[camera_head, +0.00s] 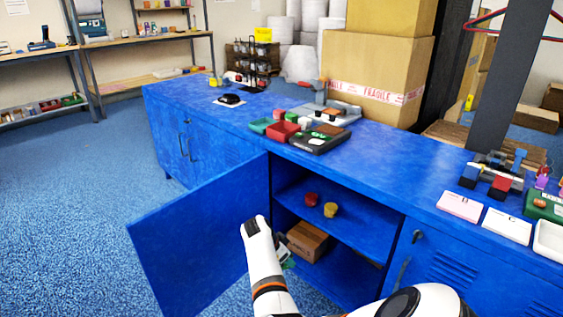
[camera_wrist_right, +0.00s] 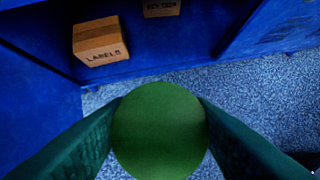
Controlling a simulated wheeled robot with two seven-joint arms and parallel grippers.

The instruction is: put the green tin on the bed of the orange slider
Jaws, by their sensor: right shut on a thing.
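My right gripper (camera_wrist_right: 158,135) is shut on the green tin (camera_wrist_right: 160,130), whose round green face fills the space between the two fingers in the right wrist view. In the head view the gripper is mostly hidden behind my white forearm, and a little green of the tin (camera_head: 289,264) shows low in front of the open cabinet. I cannot make out the orange slider for certain. A grey device with an orange-red part (camera_head: 307,83) stands on the blue counter. My left gripper is not in view.
The cabinet door (camera_head: 205,245) stands open at the left. A red tin (camera_head: 311,199) and a yellow tin (camera_head: 330,210) are on the cabinet's shelf. A LABELS carton (camera_wrist_right: 100,42) sits at the cabinet bottom.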

